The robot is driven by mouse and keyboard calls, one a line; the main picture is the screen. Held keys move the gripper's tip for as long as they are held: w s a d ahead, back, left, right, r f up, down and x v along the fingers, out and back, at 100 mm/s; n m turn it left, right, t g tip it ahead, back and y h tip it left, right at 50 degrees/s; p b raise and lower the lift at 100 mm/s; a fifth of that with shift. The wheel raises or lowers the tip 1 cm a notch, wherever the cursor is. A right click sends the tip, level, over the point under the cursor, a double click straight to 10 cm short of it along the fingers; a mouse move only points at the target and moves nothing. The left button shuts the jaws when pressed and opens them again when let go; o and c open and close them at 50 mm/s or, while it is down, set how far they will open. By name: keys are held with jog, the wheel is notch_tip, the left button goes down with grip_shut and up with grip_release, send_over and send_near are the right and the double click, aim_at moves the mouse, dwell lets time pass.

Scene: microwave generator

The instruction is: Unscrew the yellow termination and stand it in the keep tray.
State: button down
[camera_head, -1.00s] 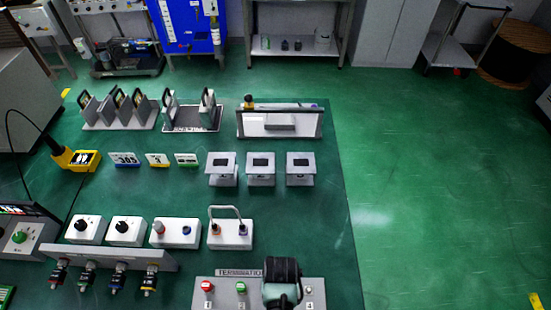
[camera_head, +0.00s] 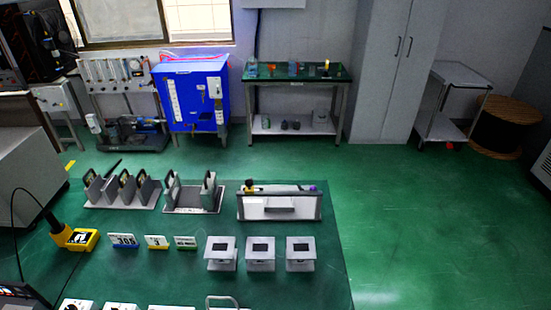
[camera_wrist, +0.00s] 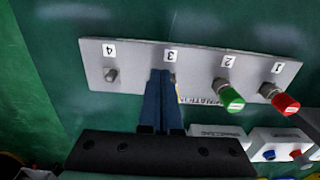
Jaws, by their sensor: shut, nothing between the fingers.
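In the wrist view the grey termination panel (camera_wrist: 205,60) shows upside down, with numbers 1 to 4. A red termination (camera_wrist: 285,104) is at 1 and a green one (camera_wrist: 229,95) at 2. Position 4 shows a bare connector (camera_wrist: 111,75). My gripper (camera_wrist: 163,74) is shut and empty, its dark blue fingers in front of position 3 and hiding most of it. No yellow termination shows on the panel. In the head view, a small yellow-and-dark piece (camera_head: 249,186) is at the back left of a framed white tray (camera_head: 259,213); I cannot tell whether it is the termination.
Three grey stands (camera_head: 260,254) are in front of the tray. Slotted racks (camera_head: 122,190) and a yellow handheld device (camera_head: 79,239) are to the left. In the wrist view, white boxes with red and blue knobs (camera_wrist: 283,143) lie close to the panel's edge.

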notch_tip(320, 180, up, 4)
jog(key=p, duration=0.3)
jog(key=shift+s+r, duration=0.1)
jog(key=f+n+b, duration=0.2)
jog(key=f+n, duration=0.1)
jog(key=a+f+n+b, duration=0.1)
jog(key=f+n+b, duration=0.2)
jog(key=shift+a, duration=0.1)
dwell(0.9)
jog(key=shift+w, duration=0.3)
dwell(0.7)
